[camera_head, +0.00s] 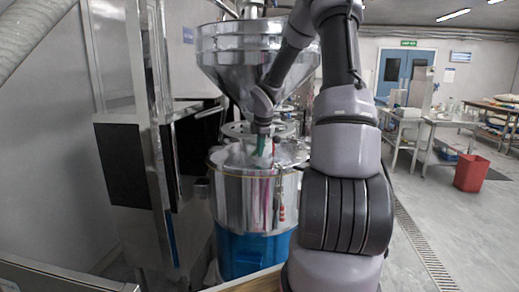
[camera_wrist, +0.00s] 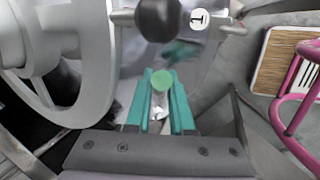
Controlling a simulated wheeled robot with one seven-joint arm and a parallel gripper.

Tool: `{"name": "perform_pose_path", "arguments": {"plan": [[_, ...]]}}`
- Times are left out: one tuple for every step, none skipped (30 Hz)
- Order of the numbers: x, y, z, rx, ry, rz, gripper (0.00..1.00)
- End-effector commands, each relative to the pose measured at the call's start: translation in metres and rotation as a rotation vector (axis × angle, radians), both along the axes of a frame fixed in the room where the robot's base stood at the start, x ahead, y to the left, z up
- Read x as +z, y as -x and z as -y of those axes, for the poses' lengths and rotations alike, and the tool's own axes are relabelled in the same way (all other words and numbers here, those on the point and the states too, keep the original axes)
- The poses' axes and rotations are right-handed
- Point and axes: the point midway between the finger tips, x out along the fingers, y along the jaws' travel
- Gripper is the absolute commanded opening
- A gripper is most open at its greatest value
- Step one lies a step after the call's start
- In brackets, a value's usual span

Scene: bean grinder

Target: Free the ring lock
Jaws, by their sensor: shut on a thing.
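In the wrist view, my gripper (camera_wrist: 160,76) has teal fingers closed around a slim metal handle with a round green end (camera_wrist: 159,81). The handle sits between the two fingers. A large grey ring (camera_wrist: 95,75) curves along the left, close beside my fingers. I cannot tell how the handle joins the ring. A dark ball knob (camera_wrist: 158,18) is just beyond the fingertips. In the head view, my gripper (camera_head: 262,147) points down at the top of the steel drum of the grinder (camera_head: 235,200), under the steel funnel (camera_head: 225,55). My arm hides part of the drum's right side.
A tall metal frame with dark panels (camera_head: 125,165) stands close on the left. A red bin (camera_head: 471,172) stands far right. Open floor lies right of my arm.

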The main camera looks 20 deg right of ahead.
Motion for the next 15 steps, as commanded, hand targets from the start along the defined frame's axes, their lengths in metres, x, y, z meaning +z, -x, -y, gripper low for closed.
{"name": "perform_pose_path", "arguments": {"plan": [[-0.0009,0.0003,0.0013,-0.003,-0.024,0.015,0.00],[-0.0013,0.0001,0.0014,-0.002,-0.035,0.024,0.00],[-0.0018,0.0001,0.0010,-0.002,-0.052,0.033,0.00],[-0.0021,-0.0002,0.0010,-0.002,-0.061,0.041,0.00],[-0.0024,-0.0003,0.0005,-0.001,-0.071,0.046,0.00],[-0.0029,-0.0004,0.0004,-0.001,-0.082,0.053,0.00],[-0.0033,-0.0007,0.0000,-0.001,-0.090,0.058,0.00],[-0.0035,-0.0008,-0.0001,0.000,-0.096,0.062,0.00],[-0.0039,-0.0008,-0.0005,0.001,-0.103,0.066,0.00],[-0.0042,-0.0008,-0.0009,0.001,-0.107,0.069,0.00],[-0.0044,-0.0008,-0.0012,0.002,-0.111,0.070,0.00],[-0.0045,-0.0009,-0.0014,0.002,-0.115,0.073,0.00],[-0.0046,-0.0009,-0.0014,0.002,-0.117,0.074,0.00],[-0.0047,-0.0010,-0.0015,0.003,-0.117,0.075,0.00],[-0.0047,-0.0010,-0.0015,0.002,-0.118,0.076,0.00]]}}
